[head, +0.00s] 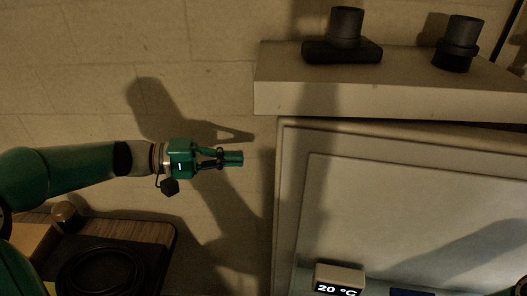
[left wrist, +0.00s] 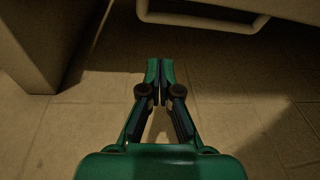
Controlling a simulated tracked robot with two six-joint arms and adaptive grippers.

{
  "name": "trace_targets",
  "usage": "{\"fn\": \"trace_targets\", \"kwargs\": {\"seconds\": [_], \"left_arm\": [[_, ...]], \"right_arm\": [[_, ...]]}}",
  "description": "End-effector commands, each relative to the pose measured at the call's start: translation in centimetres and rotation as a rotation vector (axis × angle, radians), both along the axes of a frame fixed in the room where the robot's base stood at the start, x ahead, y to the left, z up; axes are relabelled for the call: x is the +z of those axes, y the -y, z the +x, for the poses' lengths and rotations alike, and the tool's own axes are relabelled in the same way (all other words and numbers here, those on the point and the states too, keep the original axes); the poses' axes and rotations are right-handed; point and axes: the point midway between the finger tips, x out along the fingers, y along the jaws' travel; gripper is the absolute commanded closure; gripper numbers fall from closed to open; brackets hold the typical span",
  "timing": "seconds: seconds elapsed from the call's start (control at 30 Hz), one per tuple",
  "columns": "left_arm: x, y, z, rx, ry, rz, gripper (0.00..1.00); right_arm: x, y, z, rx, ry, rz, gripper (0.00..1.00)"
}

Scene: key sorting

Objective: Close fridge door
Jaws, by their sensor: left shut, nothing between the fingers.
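The fridge (head: 290,200) is a pale, boxy unit at the right of the head view, with a raised rim around a recessed panel. I cannot tell from this view which part is its door or how far the door stands open. In the left wrist view, a pale bar handle (left wrist: 203,23) runs along the top edge, on a pale surface mostly cut off. My left gripper (head: 241,158) is green, shut and empty, in the air left of the fridge's left edge and apart from it. Its closed fingertips also show in the left wrist view (left wrist: 160,66), below the handle.
A pale shelf (head: 275,97) above the fridge holds two dark cylindrical items (head: 345,28) (head: 461,45). A small box reading 20 °C (head: 340,275) is at the bottom. A wooden-edged counter with a black round pan (head: 100,270) is at lower left. Tiled floor (left wrist: 240,120) lies below the gripper.

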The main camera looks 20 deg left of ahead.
Motion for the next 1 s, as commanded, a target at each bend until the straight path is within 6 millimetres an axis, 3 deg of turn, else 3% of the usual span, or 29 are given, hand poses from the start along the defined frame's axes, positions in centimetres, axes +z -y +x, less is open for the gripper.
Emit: {"fn": "trace_targets", "kwargs": {"seconds": [0.03, 0.1, 0.2, 0.37, 0.77, 1.0], "left_arm": [[1.9, -0.5, -0.3, -0.003, 0.052, -0.024, 1.0], [3.8, -0.7, -0.7, -0.009, 0.099, -0.048, 1.0], [4.9, -0.5, -0.8, -0.017, 0.128, -0.062, 1.0], [5.0, 1.2, -0.1, -0.021, 0.125, -0.065, 1.0], [4.9, 8.5, 3.3, -0.021, 0.121, -0.063, 1.0], [4.8, 8.4, 0.1, -0.015, 0.121, -0.062, 1.0]], "right_arm": [[-0.1, 0.0, 0.0, 0.0, 0.0, 0.0, 0.13], [-0.1, 0.0, 0.0, 0.0, 0.0, 0.0, 0.13], [0.0, 0.0, 0.0, 0.0, 0.0, 0.0, 0.13], [0.5, 0.0, 0.0, 0.0, 0.0, 0.0, 0.13], [2.5, 0.0, 0.0, 0.0, 0.0, 0.0, 0.13], [3.1, 0.0, 0.0, 0.0, 0.0, 0.0, 0.13]]}}
